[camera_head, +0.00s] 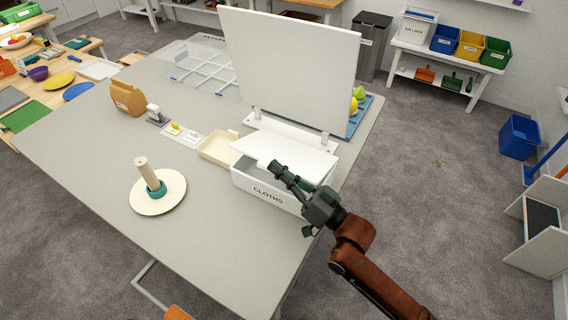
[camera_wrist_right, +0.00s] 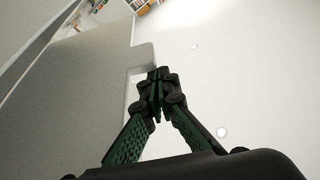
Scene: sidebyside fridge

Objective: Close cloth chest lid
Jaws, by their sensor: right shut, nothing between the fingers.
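The cloth chest (camera_head: 268,193) is a white box labelled CLOTHS near the right edge of the grey table. Its large white lid (camera_head: 290,65) stands open, nearly upright, at the back of the chest, with hinge fittings along its lower edge. A white panel (camera_head: 285,152) covers part of the chest top. My right gripper (camera_head: 275,168) is shut and empty, over the front of the chest and before the raised lid. In the right wrist view, its dark fingertips (camera_wrist_right: 157,82) meet in front of a broad white surface. Whether they touch anything is unclear. My left gripper is not in view.
A cream tray (camera_head: 217,149) sits left of the chest. A plate (camera_head: 158,200) with an upright post stands at the table's front left. A blue tray (camera_head: 362,105) with fruit is behind the lid. The front table surface is bare.

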